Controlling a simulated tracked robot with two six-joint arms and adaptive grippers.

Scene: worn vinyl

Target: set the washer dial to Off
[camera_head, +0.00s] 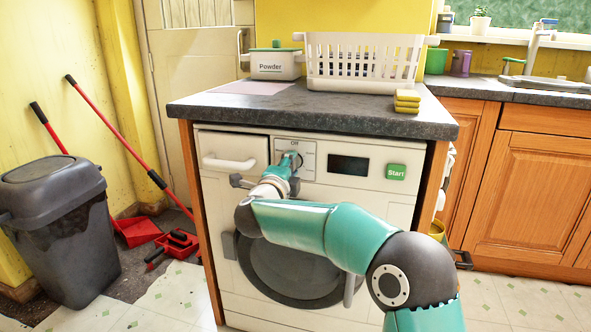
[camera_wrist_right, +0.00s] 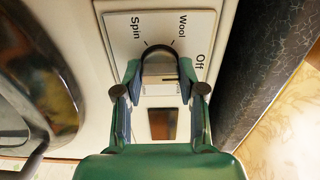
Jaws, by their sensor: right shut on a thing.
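The washer (camera_head: 375,205) is a white front-loader under the dark counter. Its dial (camera_head: 297,157) is on the control panel, mostly covered by my right gripper (camera_head: 289,162). In the right wrist view the dial (camera_wrist_right: 165,57) shows as a dark rounded rim with a pale middle, between the fingertips of my right gripper (camera_wrist_right: 160,82). The fingers are shut on it from both sides. The labels Spin, Wool and Off (camera_wrist_right: 200,62) show around it, turned sideways. I cannot tell which label the dial points at. My left gripper is not in view.
A dark display (camera_head: 348,165) and a green Start button (camera_head: 396,172) are right of the dial. A drawer handle (camera_head: 229,163) sticks out to its left. The counter edge (camera_head: 320,122) overhangs above. A grey bin (camera_head: 60,235) stands at the left.

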